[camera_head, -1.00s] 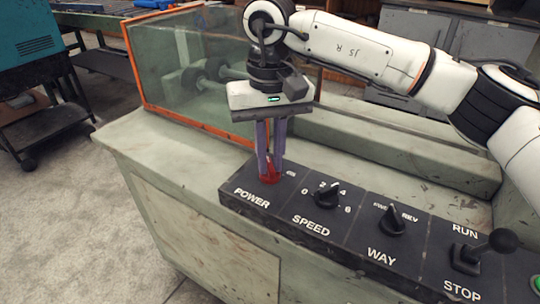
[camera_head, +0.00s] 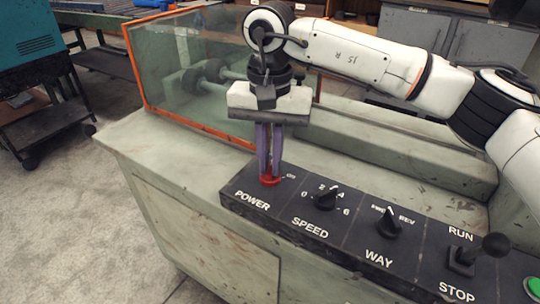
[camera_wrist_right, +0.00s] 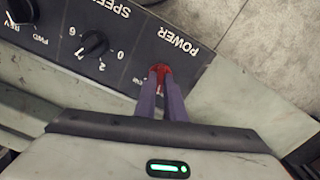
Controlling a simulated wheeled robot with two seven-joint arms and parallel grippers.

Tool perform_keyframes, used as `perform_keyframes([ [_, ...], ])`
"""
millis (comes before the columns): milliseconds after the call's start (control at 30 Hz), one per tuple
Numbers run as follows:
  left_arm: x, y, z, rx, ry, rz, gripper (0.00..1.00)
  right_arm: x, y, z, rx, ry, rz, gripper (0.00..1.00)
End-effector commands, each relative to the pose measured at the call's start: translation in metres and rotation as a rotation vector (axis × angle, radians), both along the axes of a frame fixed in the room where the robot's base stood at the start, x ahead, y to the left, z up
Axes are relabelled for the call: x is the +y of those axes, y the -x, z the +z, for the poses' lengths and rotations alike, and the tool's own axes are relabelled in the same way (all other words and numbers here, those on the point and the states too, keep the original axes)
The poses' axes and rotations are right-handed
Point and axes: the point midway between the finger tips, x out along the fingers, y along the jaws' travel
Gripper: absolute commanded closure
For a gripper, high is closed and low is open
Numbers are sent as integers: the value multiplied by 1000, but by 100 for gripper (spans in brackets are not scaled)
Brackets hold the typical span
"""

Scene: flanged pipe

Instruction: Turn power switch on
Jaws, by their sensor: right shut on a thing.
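The red power switch (camera_head: 270,180) is at the left end of the black control panel (camera_head: 297,232), behind the word POWER. My right gripper (camera_head: 270,172) points down from above with its purple fingers shut on the switch. In the right wrist view the red switch (camera_wrist_right: 161,70) shows at the tips of the two fingers (camera_wrist_right: 160,82), which cover part of it. The ON mark beside the switch is small and partly legible. My left gripper is not in view.
Black SPEED (camera_head: 326,197) and WAY (camera_head: 389,224) knobs stand to the right of the switch. A RUN/STOP lever (camera_head: 480,250) and green button (camera_head: 533,288) are farther right. An orange-framed glass guard (camera_head: 185,70) stands behind.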

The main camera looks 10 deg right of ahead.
Motion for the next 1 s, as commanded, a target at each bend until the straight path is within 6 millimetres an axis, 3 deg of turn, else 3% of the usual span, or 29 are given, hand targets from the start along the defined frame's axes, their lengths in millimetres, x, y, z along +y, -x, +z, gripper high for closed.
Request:
perform_keyframes([
  [1000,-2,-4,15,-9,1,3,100,0,-1,1,-3,-1,-931,100],
])
